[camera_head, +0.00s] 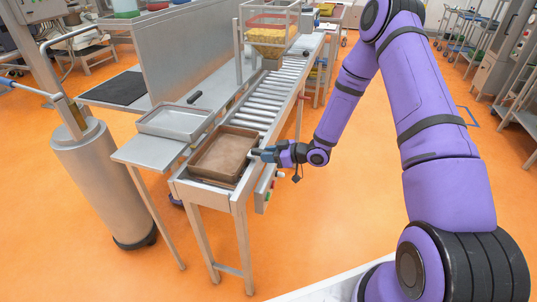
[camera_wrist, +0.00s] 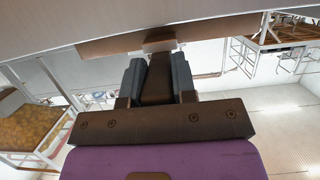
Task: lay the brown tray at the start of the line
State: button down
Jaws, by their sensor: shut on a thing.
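The brown tray (camera_head: 223,153) is a shallow open box at the near end of the roller line (camera_head: 268,100). It looks roughly level and empty; I cannot tell whether its underside touches the line. My gripper (camera_head: 258,154) reaches in from the right and is shut on the tray's right rim. In the wrist view, my gripper's two fingers (camera_wrist: 158,56) close at the tray's brown edge (camera_wrist: 108,44). The pinched part of the rim is mostly hidden by the fingers.
A grey metal tray (camera_head: 175,122) sits on a side table left of the line. A metal partition (camera_head: 190,50) runs along the line's left. A wire-framed bin with yellow contents (camera_head: 268,36) stands at the far end. The rollers between are clear.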

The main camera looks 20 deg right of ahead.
jog(key=c, duration=0.8)
grip_release()
jog(key=shift+c, duration=0.2)
jog(key=shift+d, duration=0.1)
jog(key=v, duration=1)
jog(key=shift+s+d, duration=0.25)
jog(key=shift+r, duration=0.15)
